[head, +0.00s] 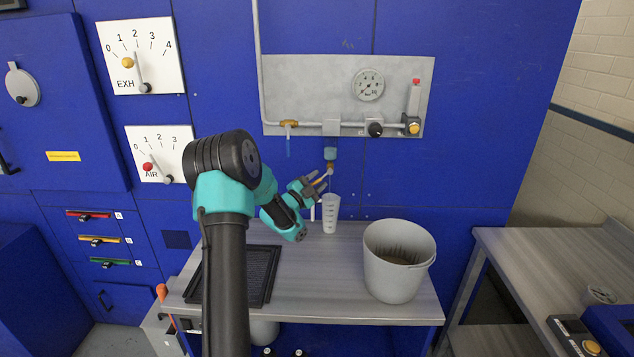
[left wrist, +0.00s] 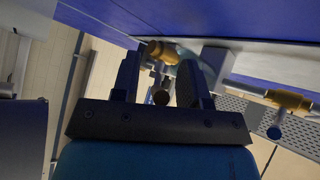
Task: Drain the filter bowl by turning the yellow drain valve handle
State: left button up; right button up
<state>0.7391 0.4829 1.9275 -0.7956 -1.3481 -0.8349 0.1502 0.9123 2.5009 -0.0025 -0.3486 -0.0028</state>
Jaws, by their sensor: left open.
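The filter bowl (head: 330,154) is a small teal cup under the grey wall panel in the head view. A small yellow-brass drain valve (head: 330,167) hangs below it, with its handle partly hidden by the fingertips. My left gripper (head: 323,180) is open, just below and left of the valve. In the left wrist view my two dark fingers (left wrist: 161,88) stand apart. A small round brownish end (left wrist: 161,96) shows between them; I cannot tell whether it is the handle or whether a finger touches it. My right gripper is not in view.
A white measuring jug (head: 331,215) stands on the bench below the valve. A grey bucket (head: 398,275) stands to its right and a black tray (head: 262,275) to its left. The panel (head: 310,85) carries a gauge (head: 368,84) and a brass valve (head: 289,123).

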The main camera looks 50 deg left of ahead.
pick_arm(q)
jog(key=v, duration=1.7)
jog(key=shift+s, duration=0.15)
jog(key=shift+a, duration=0.2)
jog(key=c, duration=0.3)
jog(key=shift+w+a+y, duration=0.3)
jog(key=shift+a, duration=0.05)
jog(key=shift+c, duration=0.6)
jog(key=a+n+g+y, duration=0.1)
jog(key=a, duration=0.1)
jog(key=w+a+r+n+g+y, duration=0.1)
jog(key=a+n+g+y, duration=0.1)
jog(key=w+a+n+g+y, duration=0.1)
jog(key=a+n, duration=0.1)
jog(key=shift+w+a+r, duration=0.15)
jog(key=shift+a+r, duration=0.05)
jog(key=shift+a, duration=0.15)
grip_shut()
jog(key=a+r+n+g+y, duration=0.2)
jog(key=a+n+g+y, duration=0.1)
jog(key=a+n+g, duration=0.3)
jog(key=w+d+r+n+g+h, duration=0.2)
jog(key=d+r+n+h, duration=0.5)
jog(key=d+r+n, duration=0.3)
jog(key=d+n, duration=0.1)
jog(key=d, duration=0.2)
jog(key=shift+w+r+h, duration=0.4)
